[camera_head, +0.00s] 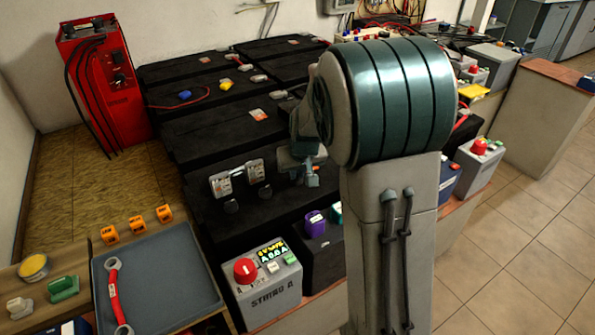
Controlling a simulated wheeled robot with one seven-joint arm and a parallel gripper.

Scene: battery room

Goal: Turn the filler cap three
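A purple cap-like piece (315,223) stands on a black block near the front, and a teal one (335,212) beside it is partly hidden by my arm. I cannot read a number on either, so I cannot tell which cap is three. My gripper (311,177) is small and partly hidden behind my arm, above the black batteries and behind the purple piece. It looks apart from the purple piece. I cannot make out whether its fingers are open or shut.
A grey box with a red knob (245,270) stands at the front. A metal-and-white fitting (237,178) sits on the black batteries (215,130). A red charger (105,85) stands back left. Tiled floor lies clear at right.

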